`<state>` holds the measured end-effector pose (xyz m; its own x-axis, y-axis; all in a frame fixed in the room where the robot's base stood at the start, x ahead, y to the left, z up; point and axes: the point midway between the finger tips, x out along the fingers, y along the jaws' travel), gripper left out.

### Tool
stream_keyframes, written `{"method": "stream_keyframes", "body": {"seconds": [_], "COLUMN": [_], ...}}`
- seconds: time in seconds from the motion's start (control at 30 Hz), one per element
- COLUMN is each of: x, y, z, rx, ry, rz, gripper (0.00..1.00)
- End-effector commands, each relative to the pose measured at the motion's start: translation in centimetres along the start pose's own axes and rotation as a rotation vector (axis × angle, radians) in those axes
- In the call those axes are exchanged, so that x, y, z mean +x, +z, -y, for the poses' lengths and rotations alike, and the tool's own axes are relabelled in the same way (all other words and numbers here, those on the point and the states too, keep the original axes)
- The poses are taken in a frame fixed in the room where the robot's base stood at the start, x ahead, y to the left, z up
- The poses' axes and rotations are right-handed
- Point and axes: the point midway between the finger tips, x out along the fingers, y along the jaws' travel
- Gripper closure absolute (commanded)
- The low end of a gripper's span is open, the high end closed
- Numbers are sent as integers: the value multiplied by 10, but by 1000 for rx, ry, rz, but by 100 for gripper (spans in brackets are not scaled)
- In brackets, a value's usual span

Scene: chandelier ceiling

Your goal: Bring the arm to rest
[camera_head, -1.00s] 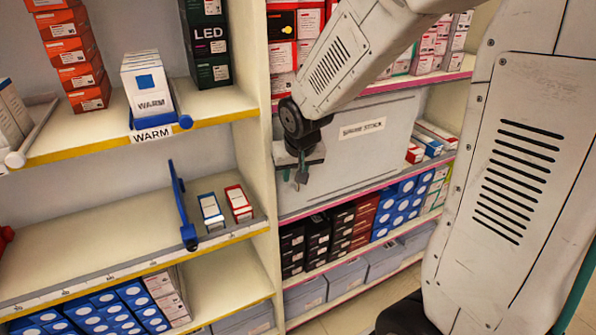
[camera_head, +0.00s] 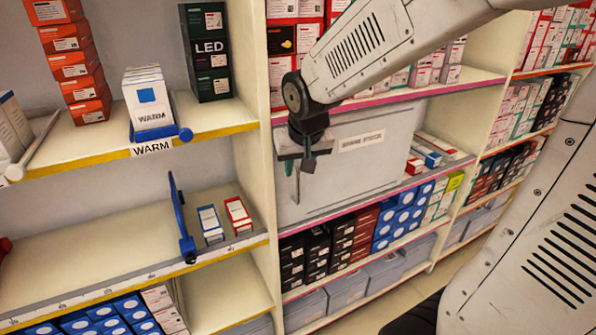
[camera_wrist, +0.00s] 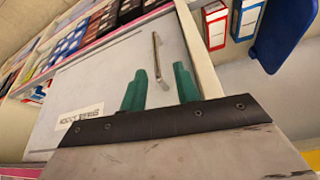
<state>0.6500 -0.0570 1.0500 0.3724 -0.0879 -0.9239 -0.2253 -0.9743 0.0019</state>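My gripper (camera_head: 297,185) hangs pointing down in the head view, in front of a large grey box on the shelf. The upper arm link slants up to the right from the wrist joint. Whether the gripper touches the grey box cannot be told, but it looks apart from it.
The grey labelled box (camera_head: 350,165) fills the shelf behind my gripper. To the left, a white WARM box stack (camera_head: 148,88) sits on a blue-ended holder. A blue divider (camera_head: 180,218) and two small boxes (camera_head: 238,214) stand on the shelf below.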

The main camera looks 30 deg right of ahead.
Motion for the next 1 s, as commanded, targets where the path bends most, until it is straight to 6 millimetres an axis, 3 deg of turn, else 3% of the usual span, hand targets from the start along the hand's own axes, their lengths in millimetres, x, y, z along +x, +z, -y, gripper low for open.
{"method": "stream_keyframes", "body": {"seconds": [0.53, 0.67, 1.0], "x": [0, -6, -88], "y": [7, 43, 151], "z": [-2, -9, -23], "rx": [-25, -76, -195], "ry": [9, 26, -12], "rz": [34, 158, 352], "gripper": [69, 69, 69]}}
